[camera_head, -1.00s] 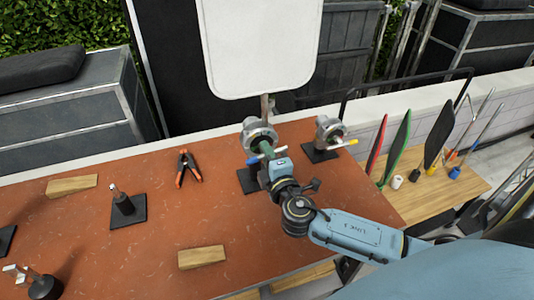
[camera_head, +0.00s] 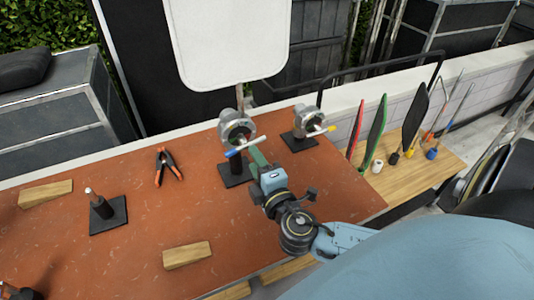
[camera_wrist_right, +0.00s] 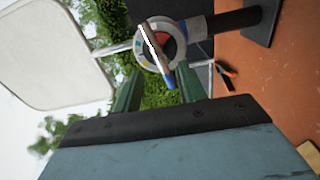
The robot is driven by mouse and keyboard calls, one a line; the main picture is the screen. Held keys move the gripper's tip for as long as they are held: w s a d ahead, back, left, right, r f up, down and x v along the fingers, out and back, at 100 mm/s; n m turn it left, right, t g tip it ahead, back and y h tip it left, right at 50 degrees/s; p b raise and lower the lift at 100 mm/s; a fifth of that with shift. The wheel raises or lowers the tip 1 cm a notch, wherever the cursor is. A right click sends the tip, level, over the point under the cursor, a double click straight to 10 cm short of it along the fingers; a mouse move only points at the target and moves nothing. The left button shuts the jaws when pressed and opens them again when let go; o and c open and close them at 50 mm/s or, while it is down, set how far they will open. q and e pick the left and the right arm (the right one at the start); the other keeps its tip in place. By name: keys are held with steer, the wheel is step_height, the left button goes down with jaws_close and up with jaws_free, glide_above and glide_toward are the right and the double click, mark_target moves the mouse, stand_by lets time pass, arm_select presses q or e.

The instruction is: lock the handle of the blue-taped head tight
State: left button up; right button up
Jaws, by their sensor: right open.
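The blue-taped head (camera_head: 237,128) is a grey round clamp head on a post with a black base, holding the stem of a white board. Its handle (camera_head: 246,147) is a white bar with a blue end at lower left. In the right wrist view, the handle (camera_wrist_right: 153,45) slants across the head (camera_wrist_right: 160,48), its blue end towards me. My right gripper (camera_head: 254,152) is open in front of this head. Its green fingers (camera_wrist_right: 159,88) stand apart, with the blue end between them in the picture; contact is unclear. My left gripper is not in view.
A second head (camera_head: 308,120) with a yellow-ended handle stands to the right. The white board (camera_head: 228,40) rises above the taped head. The red tabletop between is mostly clear.

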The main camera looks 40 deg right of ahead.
steer(key=b+v, duration=0.1)
steer(key=v, duration=0.5)
steer(key=shift+s, duration=0.2)
steer(key=shift+a, duration=0.1)
